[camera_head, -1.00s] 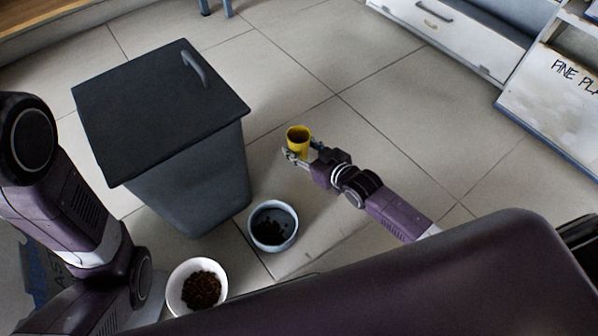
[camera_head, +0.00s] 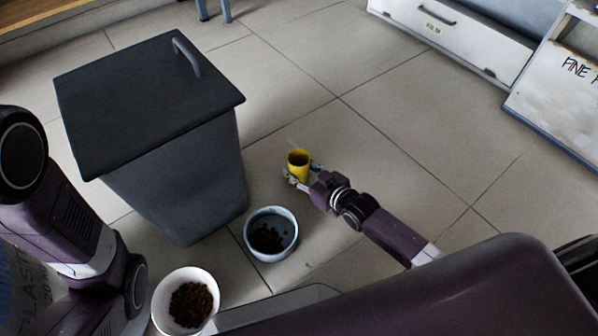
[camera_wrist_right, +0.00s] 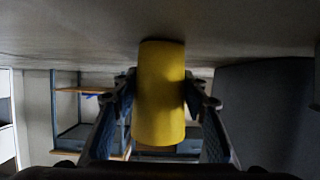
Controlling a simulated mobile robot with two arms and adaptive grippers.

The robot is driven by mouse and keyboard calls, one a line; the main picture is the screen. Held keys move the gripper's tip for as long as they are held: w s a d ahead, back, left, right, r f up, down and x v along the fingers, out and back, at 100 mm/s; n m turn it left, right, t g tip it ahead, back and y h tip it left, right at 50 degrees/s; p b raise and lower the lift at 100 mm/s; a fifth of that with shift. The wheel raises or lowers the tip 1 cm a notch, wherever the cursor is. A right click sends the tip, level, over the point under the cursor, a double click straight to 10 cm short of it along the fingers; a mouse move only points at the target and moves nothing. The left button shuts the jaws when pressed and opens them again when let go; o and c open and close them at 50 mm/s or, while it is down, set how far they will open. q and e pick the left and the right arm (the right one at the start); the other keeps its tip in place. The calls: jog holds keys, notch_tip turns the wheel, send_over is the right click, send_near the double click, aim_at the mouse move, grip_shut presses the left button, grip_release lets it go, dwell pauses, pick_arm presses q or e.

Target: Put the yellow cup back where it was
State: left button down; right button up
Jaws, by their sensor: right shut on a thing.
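The yellow cup (camera_head: 298,165) is upright, near the middle of the head view. My right gripper (camera_head: 301,177) is shut on it, one finger on each side. In the right wrist view the yellow cup (camera_wrist_right: 160,95) fills the space between the two fingers of my right gripper (camera_wrist_right: 160,92). I cannot tell whether the cup touches the floor or hangs just above it. My left arm shows at the left edge, but its gripper is not in view.
A dark grey lidded bin (camera_head: 180,170) stands left of the cup. A grey bowl (camera_head: 290,222) with some brown pieces sits beside it. A white bowl (camera_head: 208,277) of brown pieces is nearer me. Tiled floor (camera_head: 400,140) right of the cup is clear.

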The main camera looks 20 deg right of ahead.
aim_at(305, 173)
jog(key=shift+f, duration=0.1)
jog(key=o, duration=1.2)
jog(key=shift+r, duration=0.2)
jog(key=shift+s+d+r+p, duration=0.1)
jog(key=shift+s+r+p, duration=0.05)
jog(key=shift+s+p, duration=0.15)
jog(key=p+v, duration=0.6)
jog(key=v, duration=0.2)
jog(key=shift+s+d+r, duration=0.1)
jog(key=shift+s+r, duration=0.1)
jog(key=shift+r, duration=0.05)
jog(key=shift+p+v, duration=0.55)
jog(key=shift+v, duration=0.4)
jog(key=shift+s+d, duration=0.15)
jog(key=shift+s, duration=0.25)
